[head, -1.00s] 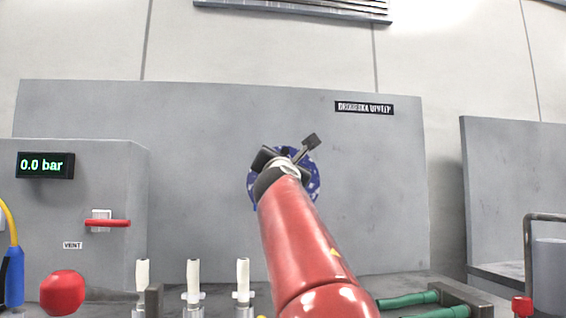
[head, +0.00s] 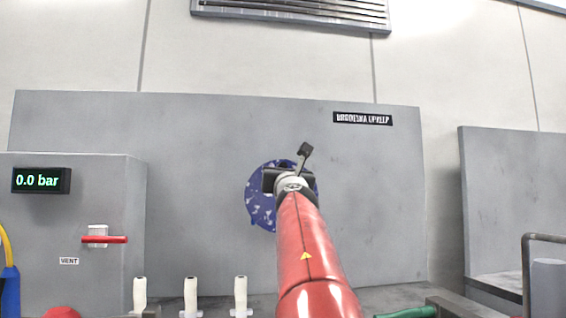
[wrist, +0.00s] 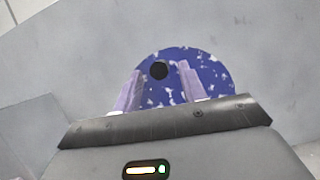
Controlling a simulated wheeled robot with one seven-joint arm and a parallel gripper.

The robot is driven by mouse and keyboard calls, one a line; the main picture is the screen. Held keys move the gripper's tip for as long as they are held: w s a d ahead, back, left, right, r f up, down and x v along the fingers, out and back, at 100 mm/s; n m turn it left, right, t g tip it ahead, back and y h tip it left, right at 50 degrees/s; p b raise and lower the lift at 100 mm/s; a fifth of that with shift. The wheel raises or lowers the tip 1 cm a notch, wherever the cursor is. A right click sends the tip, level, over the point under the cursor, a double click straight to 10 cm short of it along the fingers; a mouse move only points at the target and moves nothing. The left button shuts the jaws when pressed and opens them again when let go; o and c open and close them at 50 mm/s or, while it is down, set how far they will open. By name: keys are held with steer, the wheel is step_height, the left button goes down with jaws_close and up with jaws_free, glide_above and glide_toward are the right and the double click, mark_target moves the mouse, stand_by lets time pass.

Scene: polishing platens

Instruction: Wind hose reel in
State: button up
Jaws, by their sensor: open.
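The hose reel, a blue disc with white speckles (head: 262,208), is on the upright grey panel (head: 200,140). It also shows in the wrist view (wrist: 210,75), with a round black knob (wrist: 158,70) in front of its face. My gripper (wrist: 160,68) is open, with its two pale fingers pointing at the reel. The knob appears between the fingertips in the wrist view; I cannot tell whether they touch it. In the head view my red arm and dark gripper body (head: 270,180) cover the reel's middle and right, so the knob and fingers are hidden.
To the left are a pressure display reading 0.0 bar (head: 41,180) and a red vent lever (head: 104,240). Several white-topped fittings (head: 190,292) stand low in front. A green cylinder (head: 408,313) and a metal pipe frame (head: 527,270) are at the right.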

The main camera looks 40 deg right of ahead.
steer(key=shift+x, duration=0.75)
jaws_close()
